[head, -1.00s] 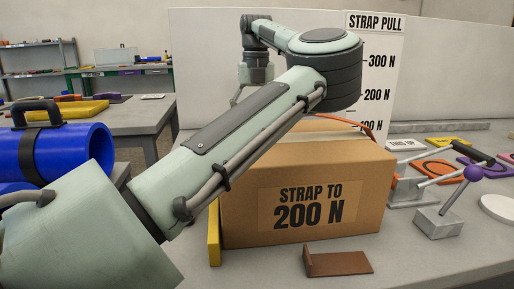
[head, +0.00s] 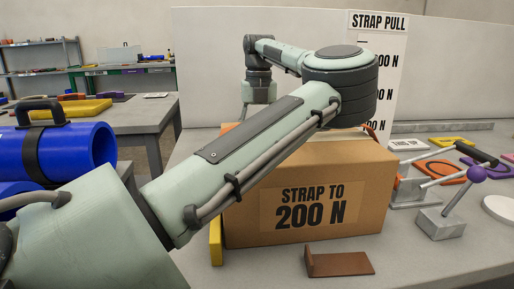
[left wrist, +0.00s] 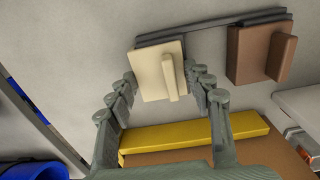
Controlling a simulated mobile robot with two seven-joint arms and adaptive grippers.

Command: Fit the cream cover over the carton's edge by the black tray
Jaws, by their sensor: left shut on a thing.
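The cream cover (left wrist: 158,72) is between the fingers of my left gripper (left wrist: 165,82) in the left wrist view, and the gripper is shut on it. It is a flat piece with a raised flange. The carton (head: 365,195) stands on the table in the head view. Its edge shows at the bottom of the wrist view, with a yellow cover (left wrist: 190,137) along it, apart from the cream one. Dark strips (left wrist: 190,34) behind the cream cover may be the black tray. In the head view my arm hides the left gripper and the cream cover. My right gripper is out of view.
A brown angled cover (head: 338,264) lies in front of the carton. A brown cover also shows in the wrist view (left wrist: 255,52), right of the cream one. A purple-knobbed lever tool (head: 442,217) stands right of the carton. Blue pipes (head: 75,150) are at left.

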